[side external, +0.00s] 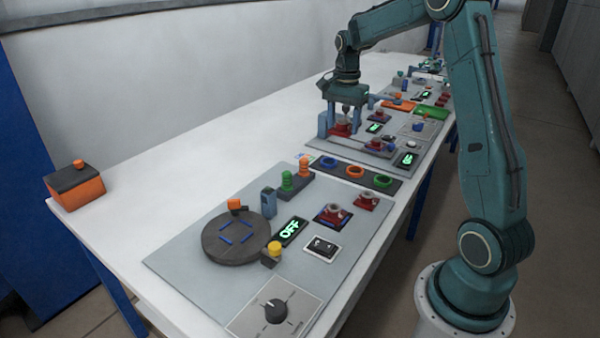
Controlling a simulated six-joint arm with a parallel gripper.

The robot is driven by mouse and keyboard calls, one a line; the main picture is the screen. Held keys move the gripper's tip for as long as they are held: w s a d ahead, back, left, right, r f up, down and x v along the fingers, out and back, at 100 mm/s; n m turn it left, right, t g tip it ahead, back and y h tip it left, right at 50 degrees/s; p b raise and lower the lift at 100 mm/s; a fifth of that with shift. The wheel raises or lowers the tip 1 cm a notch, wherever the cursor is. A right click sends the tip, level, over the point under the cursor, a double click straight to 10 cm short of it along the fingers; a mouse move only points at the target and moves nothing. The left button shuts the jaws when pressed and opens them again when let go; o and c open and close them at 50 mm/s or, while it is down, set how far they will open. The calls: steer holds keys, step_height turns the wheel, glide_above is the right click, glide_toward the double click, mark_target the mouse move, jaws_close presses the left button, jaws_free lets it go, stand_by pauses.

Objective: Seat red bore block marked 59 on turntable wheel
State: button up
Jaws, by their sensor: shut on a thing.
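A dark round turntable wheel (222,246) with several blue marks lies on the near grey panel. My gripper (341,122) points down over the second panel, well behind and to the right of the wheel. A red block (341,130) is between its fingers, and the gripper is shut on it. Whether the block still touches the panel cannot be told. Two other red bore blocks stand on the near panel: one (335,215) on a dark blue pad, one (367,202) behind it to the right. No number is readable on any block.
Around the wheel stand an orange-topped piece (235,205), a blue post (268,203) and a yellow-topped piece (272,250). An OFF display (289,232), a switch (322,247) and a knob (276,311) lie nearby. Green and orange pegs (287,181) stand behind. The left tabletop is mostly clear.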

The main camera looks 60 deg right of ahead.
steer(key=shift+w+a, duration=0.1)
steer(key=w+a+f, duration=0.2)
steer(key=w+a, duration=0.2)
steer(key=a, duration=0.4)
steer(key=w+a+f, duration=0.3)
steer(key=w+a, duration=0.1)
steer(key=a, duration=0.4)
glide_above(236, 232)
step_height(236, 232, down, 4)
steer(key=shift+f, duration=0.2)
steer(key=shift+f, duration=0.1)
steer(key=shift+f, duration=2.65)
steer(key=shift+f, duration=0.7)
stand_by(1.4)
steer(key=o, duration=1.3)
